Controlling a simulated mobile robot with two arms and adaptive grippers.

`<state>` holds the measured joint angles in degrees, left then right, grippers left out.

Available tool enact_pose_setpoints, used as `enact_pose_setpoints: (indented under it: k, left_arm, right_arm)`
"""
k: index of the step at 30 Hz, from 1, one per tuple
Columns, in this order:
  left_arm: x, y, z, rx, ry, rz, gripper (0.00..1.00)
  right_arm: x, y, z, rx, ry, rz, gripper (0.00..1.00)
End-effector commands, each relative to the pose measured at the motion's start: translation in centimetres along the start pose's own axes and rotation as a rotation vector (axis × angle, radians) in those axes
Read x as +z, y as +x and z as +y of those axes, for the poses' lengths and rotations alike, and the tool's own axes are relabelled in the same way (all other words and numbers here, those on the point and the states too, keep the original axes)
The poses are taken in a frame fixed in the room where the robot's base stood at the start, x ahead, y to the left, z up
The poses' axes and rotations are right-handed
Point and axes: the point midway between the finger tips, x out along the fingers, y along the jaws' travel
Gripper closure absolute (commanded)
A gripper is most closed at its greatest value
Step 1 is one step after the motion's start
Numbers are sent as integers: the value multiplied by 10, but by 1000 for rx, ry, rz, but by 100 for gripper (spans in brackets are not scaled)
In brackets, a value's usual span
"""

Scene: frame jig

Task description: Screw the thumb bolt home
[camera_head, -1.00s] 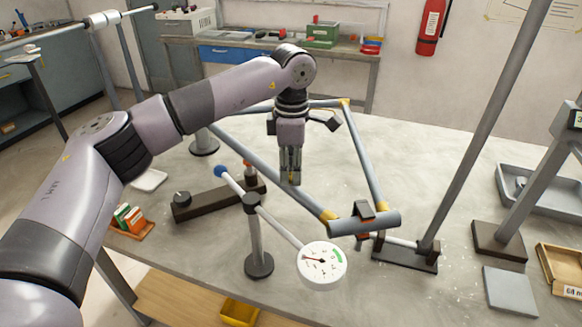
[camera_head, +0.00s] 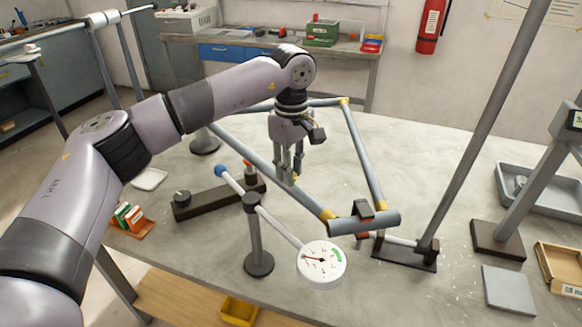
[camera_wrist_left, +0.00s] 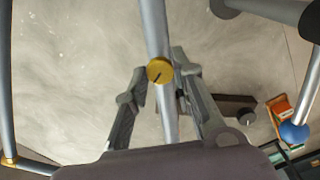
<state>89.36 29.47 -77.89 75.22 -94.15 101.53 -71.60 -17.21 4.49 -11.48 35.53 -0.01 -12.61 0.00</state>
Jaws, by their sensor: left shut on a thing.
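The thumb bolt has a round gold head (camera_wrist_left: 160,70) with a dark line across it. It sits on the grey frame tube (camera_wrist_left: 154,25) and lies between the fingertips in the left wrist view. My left gripper (camera_head: 287,176) points down over the near-left tube of the frame (camera_head: 245,153) and is shut on the bolt head. In the head view the fingers largely hide the bolt. How deep its shank sits cannot be seen. My right gripper is not in view.
A dial gauge (camera_head: 322,262) on a stand with a blue-knobbed arm (camera_head: 221,171) stands close in front of the gripper. A dark block (camera_head: 200,203) lies to the left. A clamped cross tube (camera_head: 365,222) is at the frame's near corner. Bare table lies inside the frame.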

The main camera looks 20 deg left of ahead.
Motion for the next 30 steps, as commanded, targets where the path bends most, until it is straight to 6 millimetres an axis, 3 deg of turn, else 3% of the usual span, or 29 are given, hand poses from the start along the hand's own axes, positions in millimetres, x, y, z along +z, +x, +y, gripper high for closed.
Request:
enact_pose_setpoints:
  k: [17, 18, 27, 30]
  left_arm:
    - [-2, -4, 2, 11, 29, 3, 100]
    - [-2, -4, 2, 11, 28, 3, 75]
    - [-1, -2, 1, 5, 30, 1, 56]
    - [-1, -1, 0, 4, 30, 1, 56]
  right_arm:
    - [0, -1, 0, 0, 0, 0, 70]
    - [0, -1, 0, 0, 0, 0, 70]
    - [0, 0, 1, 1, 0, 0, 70]
    - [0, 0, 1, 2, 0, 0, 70]
